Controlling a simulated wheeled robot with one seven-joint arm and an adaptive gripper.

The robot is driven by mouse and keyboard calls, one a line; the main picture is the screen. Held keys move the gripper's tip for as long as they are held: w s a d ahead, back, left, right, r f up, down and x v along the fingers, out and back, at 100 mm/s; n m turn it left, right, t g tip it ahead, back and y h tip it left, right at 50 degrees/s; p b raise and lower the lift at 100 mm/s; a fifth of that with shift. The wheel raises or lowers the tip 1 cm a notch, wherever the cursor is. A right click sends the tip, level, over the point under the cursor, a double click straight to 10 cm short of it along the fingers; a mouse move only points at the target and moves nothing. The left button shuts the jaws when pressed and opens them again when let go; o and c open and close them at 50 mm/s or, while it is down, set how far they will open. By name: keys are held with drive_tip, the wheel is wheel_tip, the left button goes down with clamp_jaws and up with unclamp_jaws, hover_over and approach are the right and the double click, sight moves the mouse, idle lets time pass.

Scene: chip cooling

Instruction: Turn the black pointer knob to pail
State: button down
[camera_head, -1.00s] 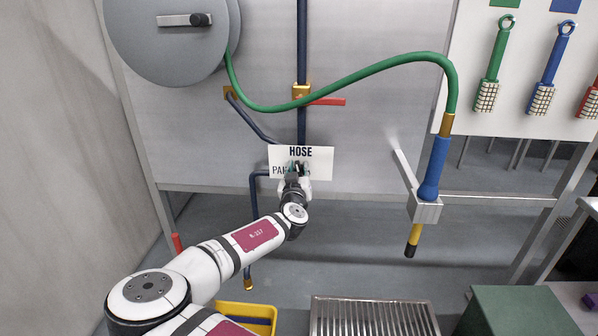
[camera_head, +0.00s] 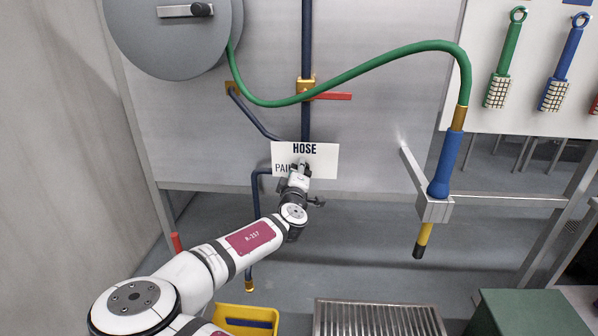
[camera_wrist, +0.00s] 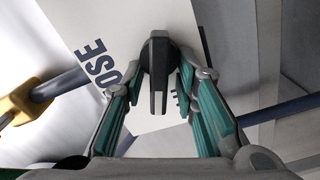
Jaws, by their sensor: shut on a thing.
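The black pointer knob (camera_wrist: 158,68) sits in front of a white sign (camera_head: 325,160) reading HOSE at top and, partly covered, PAI at lower left. My gripper (camera_wrist: 160,78) is shut on the knob, its green-sided fingers on either side. In the wrist view the knob's bar runs up and down, with a pale mark on its lower part. It lies somewhat askew to the lettering, the marked end toward the sign's left side. In the head view my gripper (camera_head: 302,168) reaches the sign's lower middle and hides the knob.
A green hose (camera_head: 380,65) arches above to a blue nozzle (camera_head: 446,165) in a holder at right. A red valve handle (camera_head: 332,96) is above the sign. A yellow bin (camera_head: 232,313) and a floor grate (camera_head: 375,318) are below. Brushes hang at upper right.

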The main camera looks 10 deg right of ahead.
drive_tip(key=shift+f+n+b, duration=0.15)
drive_tip(key=shift+n+b, duration=0.05)
drive_tip(key=shift+n, duration=0.9)
drive_tip(key=shift+f+n+b, duration=0.1)
drive_tip(key=shift+n+b, duration=0.1)
drive_tip(key=shift+n, duration=0.9)
drive_tip(key=c, duration=1.3)
unclamp_jaws()
drive_tip(key=v, duration=1.2)
